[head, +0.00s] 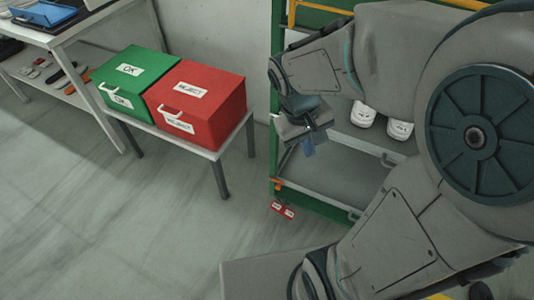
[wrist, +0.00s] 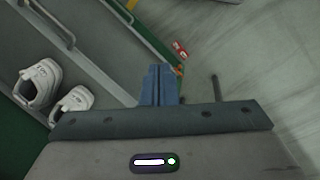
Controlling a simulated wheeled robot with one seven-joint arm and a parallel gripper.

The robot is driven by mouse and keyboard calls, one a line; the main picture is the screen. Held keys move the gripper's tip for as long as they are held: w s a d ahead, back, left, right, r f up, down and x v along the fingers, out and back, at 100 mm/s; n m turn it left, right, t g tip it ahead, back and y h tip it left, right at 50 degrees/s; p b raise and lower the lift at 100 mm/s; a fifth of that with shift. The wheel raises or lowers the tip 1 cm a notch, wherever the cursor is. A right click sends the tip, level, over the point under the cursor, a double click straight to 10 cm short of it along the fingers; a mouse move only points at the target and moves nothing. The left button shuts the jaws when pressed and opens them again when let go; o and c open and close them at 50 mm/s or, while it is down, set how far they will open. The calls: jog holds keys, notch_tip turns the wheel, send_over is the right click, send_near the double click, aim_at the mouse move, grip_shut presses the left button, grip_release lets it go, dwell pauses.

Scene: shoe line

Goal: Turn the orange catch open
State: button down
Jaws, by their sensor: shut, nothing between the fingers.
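The orange catch (head: 278,184) is a small piece low on the left post of the green rack (head: 310,207) in the head view. In the wrist view a small orange bit of the catch (wrist: 180,70) shows just right of the fingertips, partly hidden. My gripper (head: 309,148) is in front of the rack, above the catch in the head view and apart from it. Its blue fingers (wrist: 159,84) are together with nothing between them. I cannot tell which way the catch is turned.
White shoes (head: 364,114) stand on the rack's shelf, behind a grey rail (head: 372,148). A red label (head: 283,209) shows by the rack's foot. A green box (head: 131,76) and a red box (head: 197,100) sit on a low table at left. The floor between is clear.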

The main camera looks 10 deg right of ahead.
jog(key=w+a+f+n+h+b, duration=0.1)
jog(key=w+f+n+h+b, duration=0.3)
jog(key=f, duration=0.8)
jog(key=w+f+n+h+b, duration=0.3)
jog(key=w+f+b, duration=0.25)
jog(key=f, duration=0.65)
jog(key=w+a+f+n+h+b, duration=0.1)
jog(key=w+f+n+h+b, duration=0.4)
jog(key=f, duration=0.7)
jog(key=a+f+n+t+y+b, duration=0.1)
jog(key=f+n+t+b, duration=0.3)
jog(key=f, duration=0.7)
jog(key=a+f+n+t+y+b, duration=0.1)
jog(key=a+f+n+t+b, duration=0.2)
jog(key=f+t, duration=0.3)
jog(key=a+f+n+t+y+b, duration=0.1)
jog(key=f+n+t+b, duration=0.4)
jog(key=f, duration=1.2)
jog(key=shift+w+a+n+t+b, duration=0.15)
jog(key=shift+a+n+t+b, duration=0.2)
jog(key=shift+a, duration=0.55)
jog(key=shift+f, duration=0.1)
jog(key=w+d+r+b, duration=0.3)
jog(key=w+d+r, duration=0.2)
jog(key=w+d, duration=0.2)
jog(key=shift+w, duration=0.5)
